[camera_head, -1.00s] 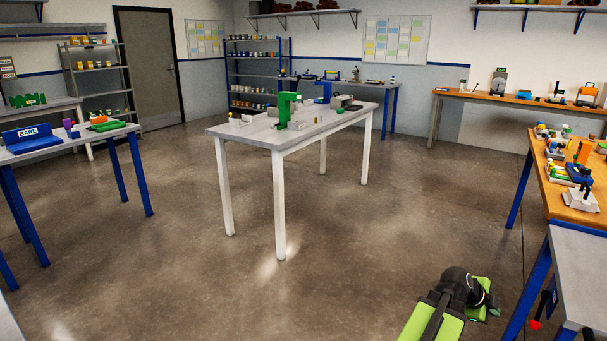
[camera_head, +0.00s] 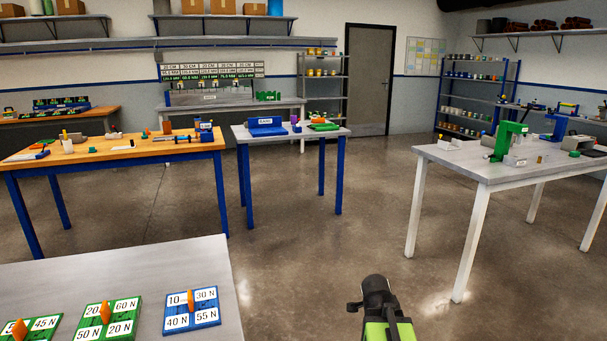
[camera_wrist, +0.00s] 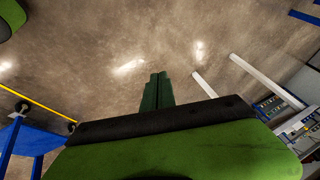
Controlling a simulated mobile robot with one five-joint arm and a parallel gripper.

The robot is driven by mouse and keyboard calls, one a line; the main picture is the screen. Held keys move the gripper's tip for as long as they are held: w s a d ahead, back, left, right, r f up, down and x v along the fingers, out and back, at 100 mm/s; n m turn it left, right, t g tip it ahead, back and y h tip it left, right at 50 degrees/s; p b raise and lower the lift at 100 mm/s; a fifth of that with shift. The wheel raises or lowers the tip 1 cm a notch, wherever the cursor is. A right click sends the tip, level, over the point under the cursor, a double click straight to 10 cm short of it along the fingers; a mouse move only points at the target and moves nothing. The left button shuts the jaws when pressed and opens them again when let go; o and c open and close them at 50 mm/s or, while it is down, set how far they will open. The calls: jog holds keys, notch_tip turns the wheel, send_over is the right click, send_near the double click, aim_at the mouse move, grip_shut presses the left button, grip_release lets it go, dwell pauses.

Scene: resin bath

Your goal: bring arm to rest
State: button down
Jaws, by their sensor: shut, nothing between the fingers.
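My arm shows at the bottom of the head view, a green and black link that ends in a dark joint over bare floor. My gripper (camera_wrist: 157,92) shows in the wrist view as two dark green fingers lying side by side. The fingers are shut and hold nothing. Only concrete floor (camera_wrist: 110,50) shows beyond their tips. The fingers cannot be made out in the head view.
A grey table (camera_head: 150,262) with number boards stands near at lower left. A white-legged table (camera_head: 475,170) with a green press stands at right. An orange-topped table (camera_head: 100,155) and a small blue-legged table (camera_head: 290,135) stand farther back. Open floor lies between.

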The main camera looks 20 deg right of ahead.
jog(key=w+a+f+n+y, duration=0.2)
jog(key=a+n, duration=0.5)
jog(key=a, duration=1.2)
jog(key=s+a+f+n+g+y, duration=0.1)
jog(key=s+a+n+g+y, duration=0.25)
jog(key=s+a+n, duration=0.6)
notch_tip(320, 180, up, 20)
jog(key=w+d+n+p, duration=0.1)
jog(key=w+p, duration=0.1)
jog(key=p, duration=1.8)
jog(key=shift+w+d+f+n, duration=0.15)
jog(key=shift+w+d+n, duration=0.1)
jog(key=shift+d+n, duration=0.15)
